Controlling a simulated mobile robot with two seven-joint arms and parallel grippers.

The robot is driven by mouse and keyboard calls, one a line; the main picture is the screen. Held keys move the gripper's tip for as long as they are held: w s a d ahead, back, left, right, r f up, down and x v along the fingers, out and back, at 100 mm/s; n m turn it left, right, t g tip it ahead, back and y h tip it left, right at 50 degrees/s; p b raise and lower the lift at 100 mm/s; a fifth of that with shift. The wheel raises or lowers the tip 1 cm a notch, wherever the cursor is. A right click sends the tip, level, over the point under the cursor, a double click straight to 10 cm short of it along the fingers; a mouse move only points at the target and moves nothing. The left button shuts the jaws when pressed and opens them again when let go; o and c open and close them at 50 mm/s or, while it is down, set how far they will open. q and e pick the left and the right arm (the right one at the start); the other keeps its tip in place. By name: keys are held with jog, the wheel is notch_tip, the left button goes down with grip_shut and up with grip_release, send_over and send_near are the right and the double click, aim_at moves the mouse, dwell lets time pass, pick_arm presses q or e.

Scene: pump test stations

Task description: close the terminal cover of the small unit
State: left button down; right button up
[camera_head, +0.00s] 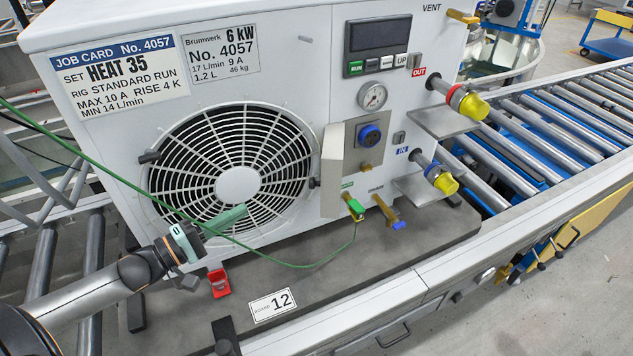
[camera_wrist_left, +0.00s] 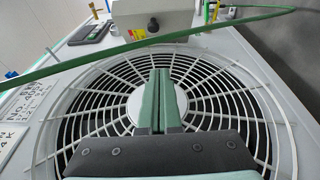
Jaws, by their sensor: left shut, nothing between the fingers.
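The small unit (camera_head: 290,45) is a white box with a round fan grille, labelled 6 kW No. 4057. Its terminal cover (camera_head: 332,170), a light grey flap, stands open, swung out to the left of a recess (camera_head: 368,143) with a blue round connector. The cover also shows in the left wrist view (camera_wrist_left: 150,10) at the top. My left gripper (camera_head: 240,212) is shut and empty in front of the fan grille, left of and below the cover. In the left wrist view its green fingers (camera_wrist_left: 162,80) lie together over the fan hub. My right gripper is not in view.
A green cable (camera_head: 120,165) runs from the upper left past my left gripper to a green plug (camera_head: 355,207) below the cover. Yellow-capped pipes (camera_head: 470,103) stick out at right. A red clip (camera_head: 219,283) sits on the grey board below the fan.

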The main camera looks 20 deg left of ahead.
pick_arm(q)
jog(key=s+d+x, duration=0.1)
jog(key=d+x, duration=0.1)
jog(key=x, duration=1.1)
jog(key=shift+d+r, duration=0.25)
jog(key=shift+r, duration=0.05)
jog(key=shift+s+d, duration=0.15)
